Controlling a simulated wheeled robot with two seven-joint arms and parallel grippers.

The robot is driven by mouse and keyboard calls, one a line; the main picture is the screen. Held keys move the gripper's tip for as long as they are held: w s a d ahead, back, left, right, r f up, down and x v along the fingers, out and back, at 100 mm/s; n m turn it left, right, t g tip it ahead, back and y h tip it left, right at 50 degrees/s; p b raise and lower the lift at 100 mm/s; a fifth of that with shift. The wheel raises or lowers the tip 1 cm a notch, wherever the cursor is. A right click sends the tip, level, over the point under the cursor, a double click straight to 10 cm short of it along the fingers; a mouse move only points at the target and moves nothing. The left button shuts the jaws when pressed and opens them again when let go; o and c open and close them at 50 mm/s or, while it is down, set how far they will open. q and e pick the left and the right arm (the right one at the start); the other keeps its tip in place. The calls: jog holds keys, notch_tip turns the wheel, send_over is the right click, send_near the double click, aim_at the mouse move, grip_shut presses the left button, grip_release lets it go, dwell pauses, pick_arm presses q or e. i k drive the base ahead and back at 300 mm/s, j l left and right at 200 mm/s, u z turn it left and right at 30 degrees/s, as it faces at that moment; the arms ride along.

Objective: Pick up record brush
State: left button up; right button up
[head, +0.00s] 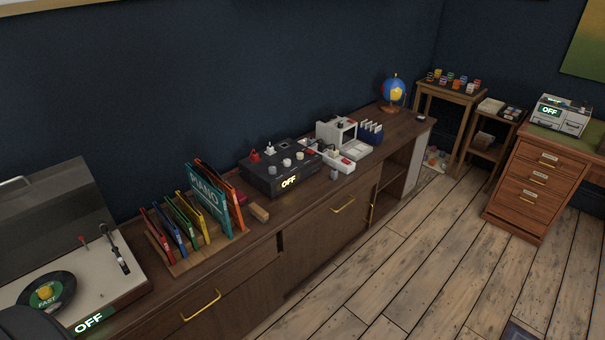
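A small tan wooden block (259,213), which looks like the record brush, lies on the long dark wood cabinet (225,274) near its front edge. It sits just right of the upright teal and orange record sleeves and in front of a black box with knobs. It is too small to make out its bristles. No gripper shows in the head view. A dark rounded shape cuts into the bottom left corner; it may be part of me.
A turntable (106,283) with open lid is at left, then a rack of coloured sleeves (172,229) and a teal PIANO sleeve (205,201). The black box (282,172) stands close behind the block.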

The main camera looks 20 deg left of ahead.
aim_at(262, 214)
jog(key=i+l+u, duration=0.1)
jog(key=u, duration=0.3)
jog(key=l+u, duration=0.4)
